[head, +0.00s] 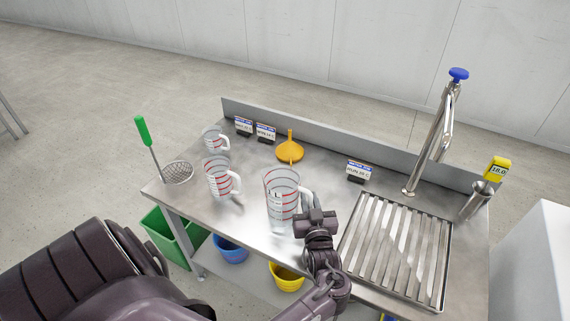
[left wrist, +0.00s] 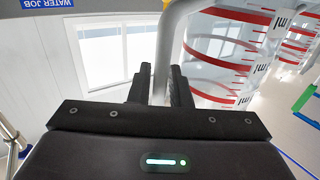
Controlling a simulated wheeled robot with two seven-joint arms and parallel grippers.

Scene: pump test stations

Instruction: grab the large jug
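The large jug (head: 281,203) is clear with red markings and stands upright on the steel table, its handle on the right. My left gripper (head: 316,220) is at that handle. In the left wrist view, the handle (left wrist: 168,50) passes between the two fingers (left wrist: 160,88), which sit close against it on both sides. The jug's clear wall with red bands (left wrist: 225,55) is just right of the fingers. The gripper hides part of the handle in the head view. My right gripper is not in view.
Two smaller clear jugs, a middle one (head: 219,180) and a small one (head: 213,141), stand to the left. An orange funnel (head: 290,152) is behind. A slatted drain (head: 395,245) and tall tap (head: 435,135) are to the right. A green-handled strainer (head: 177,172) lies at the left edge.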

